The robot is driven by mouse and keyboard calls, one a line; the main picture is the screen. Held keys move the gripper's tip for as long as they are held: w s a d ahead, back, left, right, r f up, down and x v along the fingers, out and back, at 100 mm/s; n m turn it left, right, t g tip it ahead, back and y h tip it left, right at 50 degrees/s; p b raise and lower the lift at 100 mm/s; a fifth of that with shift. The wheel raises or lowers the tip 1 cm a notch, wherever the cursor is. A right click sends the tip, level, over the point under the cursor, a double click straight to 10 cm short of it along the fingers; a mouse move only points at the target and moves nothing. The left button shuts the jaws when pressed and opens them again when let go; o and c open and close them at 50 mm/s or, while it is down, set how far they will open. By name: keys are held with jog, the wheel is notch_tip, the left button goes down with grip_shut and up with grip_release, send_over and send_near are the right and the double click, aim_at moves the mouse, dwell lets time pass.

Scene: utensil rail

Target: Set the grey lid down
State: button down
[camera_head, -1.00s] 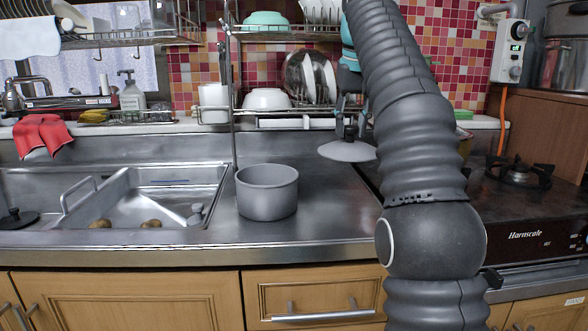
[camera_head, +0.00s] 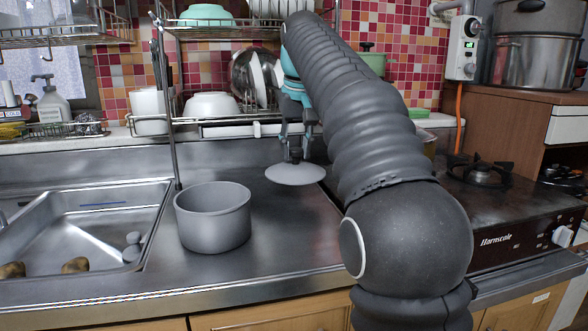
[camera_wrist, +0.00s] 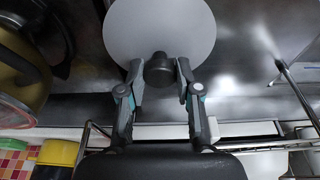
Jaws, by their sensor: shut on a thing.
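The grey lid (camera_head: 295,174) is a flat disc with a dark knob. My gripper (camera_head: 296,146) is shut on the knob and holds the lid level. In the wrist view the lid (camera_wrist: 160,28) fills the top middle, with the knob (camera_wrist: 159,68) between the fingertips of my gripper (camera_wrist: 160,72). The lid appears close over the steel counter (camera_head: 270,240), right of and behind the grey pot (camera_head: 213,222). I cannot tell whether its rim touches the counter. The pot is open at the top and stands upright.
The sink (camera_head: 85,225) lies left of the pot. A gas stove (camera_head: 490,200) stands to the right, beyond my arm. A dish rack (camera_head: 215,118) with bowls and plates is behind. Counter in front of the lid is clear.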

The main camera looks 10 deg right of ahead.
aim_at(297, 157)
jog(key=shift+s+b+x, duration=0.2)
jog(key=shift+x, duration=0.55)
jog(key=shift+s+b+x, duration=0.15)
jog(key=shift+b+x, duration=0.05)
jog(key=shift+x, duration=0.55)
jog(key=shift+s+b+x, duration=0.2)
jog(key=shift+x, duration=0.6)
jog(key=shift+f, duration=0.2)
jog(key=c, duration=0.8)
grip_release()
jog(key=p+v, duration=0.1)
jog(key=v, duration=1.1)
